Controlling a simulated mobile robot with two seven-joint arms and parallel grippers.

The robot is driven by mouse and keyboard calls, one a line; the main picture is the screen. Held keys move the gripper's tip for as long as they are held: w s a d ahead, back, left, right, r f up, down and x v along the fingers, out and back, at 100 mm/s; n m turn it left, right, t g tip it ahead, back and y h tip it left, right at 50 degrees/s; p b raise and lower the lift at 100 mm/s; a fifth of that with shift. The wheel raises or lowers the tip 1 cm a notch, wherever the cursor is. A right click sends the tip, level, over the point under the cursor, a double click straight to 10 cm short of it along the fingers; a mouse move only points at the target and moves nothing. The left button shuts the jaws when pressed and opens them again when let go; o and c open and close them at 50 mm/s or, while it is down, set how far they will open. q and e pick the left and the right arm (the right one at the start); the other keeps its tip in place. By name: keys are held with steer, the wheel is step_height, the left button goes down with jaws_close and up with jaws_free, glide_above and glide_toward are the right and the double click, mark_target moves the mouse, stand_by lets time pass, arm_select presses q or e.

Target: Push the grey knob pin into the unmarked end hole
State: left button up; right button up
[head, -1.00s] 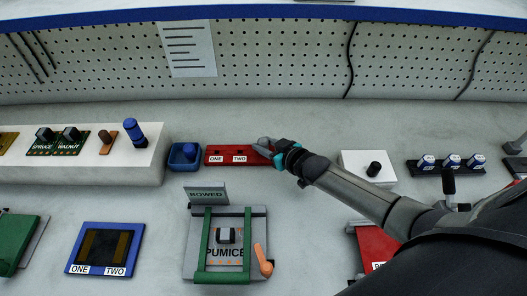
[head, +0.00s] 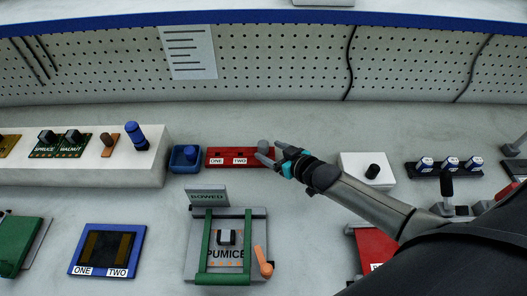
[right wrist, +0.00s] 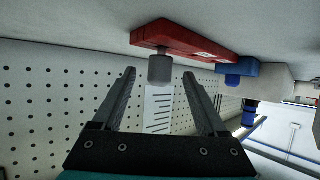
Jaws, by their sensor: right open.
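The red block (head: 226,153) lies on the bench with labels ONE and TWO on its left and middle. The grey knob pin (head: 263,145) stands at its unlabelled right end. In the right wrist view the grey knob (right wrist: 160,69) joins the red block (right wrist: 185,39) by a short stem, part of which shows; how deep it sits I cannot tell. My right gripper (head: 270,151) is open just right of the knob. In the right wrist view its two fingers (right wrist: 160,92) are apart, with the knob beyond their tips, near the gap between them. My left gripper is out of view.
A pegboard (head: 280,70) closes the back.

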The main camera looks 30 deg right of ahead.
steer(key=p+v, duration=0.2)
steer(key=v, duration=1)
steer(key=shift+p, duration=0.4)
